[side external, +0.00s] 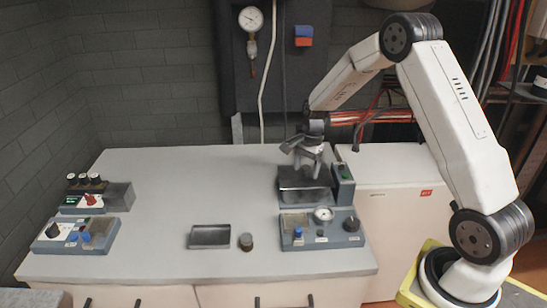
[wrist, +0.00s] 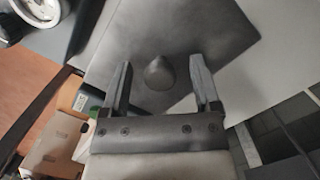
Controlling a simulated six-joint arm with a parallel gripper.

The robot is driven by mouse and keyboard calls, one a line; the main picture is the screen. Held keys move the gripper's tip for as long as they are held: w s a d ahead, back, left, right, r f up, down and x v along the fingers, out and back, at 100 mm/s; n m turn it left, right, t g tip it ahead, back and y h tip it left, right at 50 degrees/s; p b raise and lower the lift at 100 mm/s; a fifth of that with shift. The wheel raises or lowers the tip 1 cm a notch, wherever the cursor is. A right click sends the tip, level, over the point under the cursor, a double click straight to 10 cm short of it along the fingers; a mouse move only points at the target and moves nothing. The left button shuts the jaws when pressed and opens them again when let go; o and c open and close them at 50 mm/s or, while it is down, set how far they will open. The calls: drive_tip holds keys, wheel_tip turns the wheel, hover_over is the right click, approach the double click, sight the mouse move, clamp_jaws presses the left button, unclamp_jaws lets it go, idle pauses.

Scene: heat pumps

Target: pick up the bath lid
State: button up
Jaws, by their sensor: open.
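The bath lid (side external: 296,176) is a dark grey plate on top of the bath (side external: 298,198) at the right of the bench. In the wrist view the lid (wrist: 185,30) fills the upper middle, turned at an angle, with a rounded dark knob (wrist: 159,73). My gripper (side external: 308,168) is over the lid, pointing down. In the wrist view its two fingers (wrist: 158,72) are apart, one to each side of the knob, with a gap on both sides. The knob is hidden behind my gripper in the side view.
A panel with a gauge (side external: 323,213) and knobs stands in front of the bath. Control boxes (side external: 75,234) stand at left. The bench's middle (side external: 200,185) is clear.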

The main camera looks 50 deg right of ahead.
clamp_jaws()
drive_tip(key=shift+r, duration=0.2)
drive_tip(key=shift+r, duration=0.6)
drive_tip(key=s+a+r, duration=0.4)
drive_tip(key=s+r, duration=0.7)
drive_tip(key=s, duration=0.2)
drive_tip(key=shift+s+r, duration=0.2)
drive_tip(key=shift+r, duration=0.05)
idle(0.5)
